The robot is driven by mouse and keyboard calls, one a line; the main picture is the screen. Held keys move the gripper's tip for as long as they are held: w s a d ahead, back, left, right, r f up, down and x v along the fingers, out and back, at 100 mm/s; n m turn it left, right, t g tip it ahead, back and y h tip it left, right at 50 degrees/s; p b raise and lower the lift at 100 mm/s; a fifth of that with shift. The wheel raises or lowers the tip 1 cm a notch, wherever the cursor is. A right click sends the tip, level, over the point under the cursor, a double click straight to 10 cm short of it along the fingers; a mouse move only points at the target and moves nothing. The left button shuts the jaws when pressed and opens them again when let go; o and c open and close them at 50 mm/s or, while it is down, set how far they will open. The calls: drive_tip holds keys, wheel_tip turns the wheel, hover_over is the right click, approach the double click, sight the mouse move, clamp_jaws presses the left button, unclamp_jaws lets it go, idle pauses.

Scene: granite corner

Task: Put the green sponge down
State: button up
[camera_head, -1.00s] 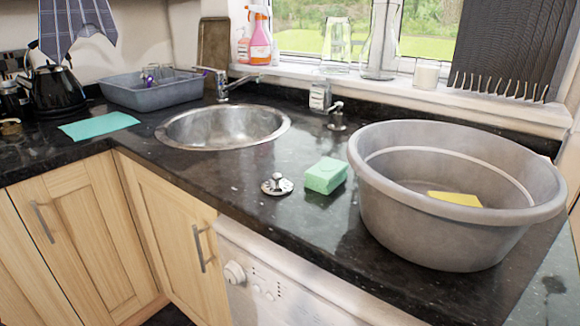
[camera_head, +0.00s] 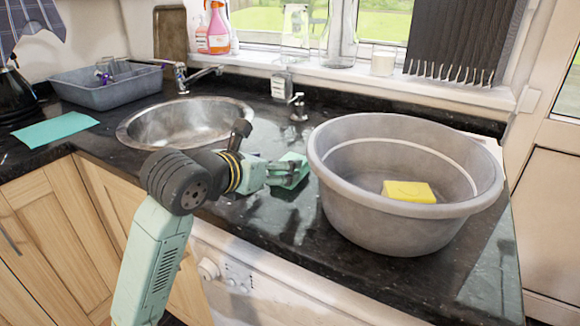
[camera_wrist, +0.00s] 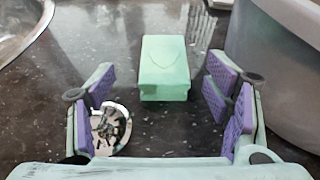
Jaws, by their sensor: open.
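The green sponge (camera_head: 293,168) rests on the dark granite counter between the sink and the grey basin, partly hidden by my gripper in the head view. In the wrist view the sponge (camera_wrist: 165,68) lies flat and clear, centred ahead between the fingers, with dark counter showing on both sides. My gripper (camera_head: 283,173) is low over the counter at the sponge. Its purple-padded fingers (camera_wrist: 160,86) are spread wide and appear not to touch the sponge.
The grey basin (camera_head: 345,200) with a yellow sponge (camera_head: 408,191) inside stands close to the right. A metal sink plug (camera_wrist: 110,126) lies by the left finger. The round sink (camera_head: 130,132) is to the left; a soap dispenser (camera_head: 298,108) stands behind.

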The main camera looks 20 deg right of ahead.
drive_tip(key=p+x, duration=0.2)
drive_tip(key=x, duration=0.5)
drive_tip(key=shift+d, duration=0.35)
drive_tip(key=shift+c, duration=0.2)
drive_tip(key=c, duration=1.1)
drive_tip(key=shift+r, duration=0.1)
wheel_tip(320, 180, up, 18)
drive_tip(key=shift+f+b, duration=0.1)
drive_tip(key=shift+b, duration=0.95)
